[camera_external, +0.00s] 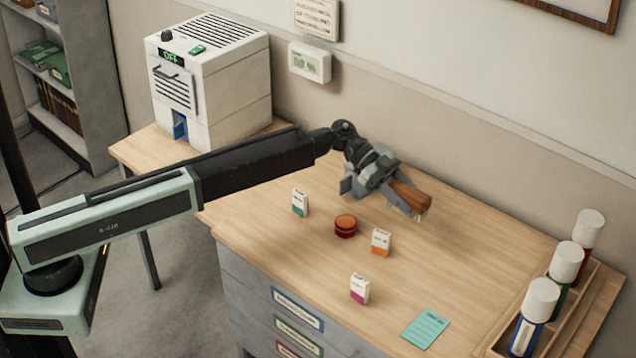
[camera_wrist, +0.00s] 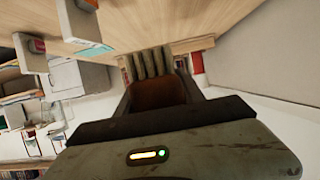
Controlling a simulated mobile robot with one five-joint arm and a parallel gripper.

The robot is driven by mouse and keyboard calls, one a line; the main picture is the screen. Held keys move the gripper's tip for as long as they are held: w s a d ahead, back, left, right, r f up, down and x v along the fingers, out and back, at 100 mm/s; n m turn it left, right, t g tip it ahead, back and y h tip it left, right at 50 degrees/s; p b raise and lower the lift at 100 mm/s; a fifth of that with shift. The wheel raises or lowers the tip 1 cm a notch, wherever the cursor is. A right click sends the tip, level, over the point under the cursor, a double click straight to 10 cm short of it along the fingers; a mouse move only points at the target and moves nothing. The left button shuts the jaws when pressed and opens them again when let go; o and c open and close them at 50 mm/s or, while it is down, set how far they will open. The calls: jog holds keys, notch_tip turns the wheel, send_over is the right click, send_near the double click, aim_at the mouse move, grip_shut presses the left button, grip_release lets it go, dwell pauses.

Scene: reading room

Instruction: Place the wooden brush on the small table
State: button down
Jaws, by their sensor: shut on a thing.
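My gripper (camera_external: 392,190) is shut on the wooden brush (camera_external: 411,197) and holds it over the back part of the drawer cabinet's wooden top (camera_external: 290,240). The brush's brown wood sticks out past the fingers, tilted down to the right. In the wrist view its brown body (camera_wrist: 156,94) is in the middle, with grey strips beyond it; my fingers hide part of it. I cannot tell exactly how high it is above the top. A narrow-legged wooden table (camera_external: 133,152) stands at the back left, under a white machine.
The white machine (camera_external: 232,100) takes up much of the left table. Small boxes (camera_external: 381,242), a round red-brown tin (camera_external: 345,226) and a teal note (camera_external: 426,328) lie on the cabinet top. A wooden rack (camera_external: 572,318) of capped bottles is at right. The wall runs behind.

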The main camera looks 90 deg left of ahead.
aim_at(403, 241)
notch_tip(403, 241, down, 11)
jog(key=b, duration=1)
jog(key=shift+f, duration=0.1)
jog(key=shift+r, duration=0.25)
jog(key=shift+f, duration=0.15)
jog(key=c, duration=1)
grip_release()
